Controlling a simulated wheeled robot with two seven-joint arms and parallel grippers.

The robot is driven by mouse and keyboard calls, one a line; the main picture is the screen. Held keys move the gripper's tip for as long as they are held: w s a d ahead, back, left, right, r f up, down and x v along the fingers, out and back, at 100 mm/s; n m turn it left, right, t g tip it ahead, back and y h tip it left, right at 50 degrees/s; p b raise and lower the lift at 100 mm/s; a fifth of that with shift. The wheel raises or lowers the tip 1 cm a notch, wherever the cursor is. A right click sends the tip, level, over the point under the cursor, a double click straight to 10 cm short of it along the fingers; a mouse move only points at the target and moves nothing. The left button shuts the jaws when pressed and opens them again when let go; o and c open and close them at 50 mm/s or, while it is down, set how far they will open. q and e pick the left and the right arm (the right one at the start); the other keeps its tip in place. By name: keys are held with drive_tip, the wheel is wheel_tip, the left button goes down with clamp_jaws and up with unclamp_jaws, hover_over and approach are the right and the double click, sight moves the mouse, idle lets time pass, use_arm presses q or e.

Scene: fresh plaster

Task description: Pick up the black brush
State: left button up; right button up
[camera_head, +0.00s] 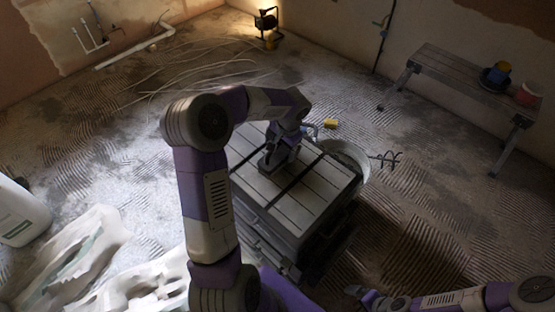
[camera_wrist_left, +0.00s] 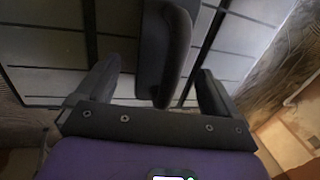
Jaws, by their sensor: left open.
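The black brush (camera_wrist_left: 168,48) lies on the slatted grey top of a crate-like stand (camera_head: 310,205). In the left wrist view its long dark body runs between my left gripper's two fingers (camera_wrist_left: 158,68), with a gap on either side. In the head view my left gripper (camera_head: 273,163) is low over the top of the stand and hides most of the brush. The left gripper is open and not closed on anything. My right gripper (camera_head: 362,295) is at the bottom edge of the head view, away from the stand; its jaws are too small and dark to judge.
A bucket (camera_head: 347,158) with a whisk-like mixer stands right behind the stand. A small yellow object (camera_head: 330,123) lies beyond it. A bench (camera_head: 465,80) with pots is at the upper right. White sheeting (camera_head: 75,255) and a pale container (camera_head: 20,215) are at left.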

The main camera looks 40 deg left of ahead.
use_arm(q)
drive_tip(key=shift+a+f, duration=0.2)
drive_tip(key=shift+f, duration=1)
drive_tip(key=shift+r, duration=0.1)
drive_tip(key=shift+w, duration=0.1)
drive_tip(key=c, duration=1.4)
drive_tip(key=shift+r, duration=0.1)
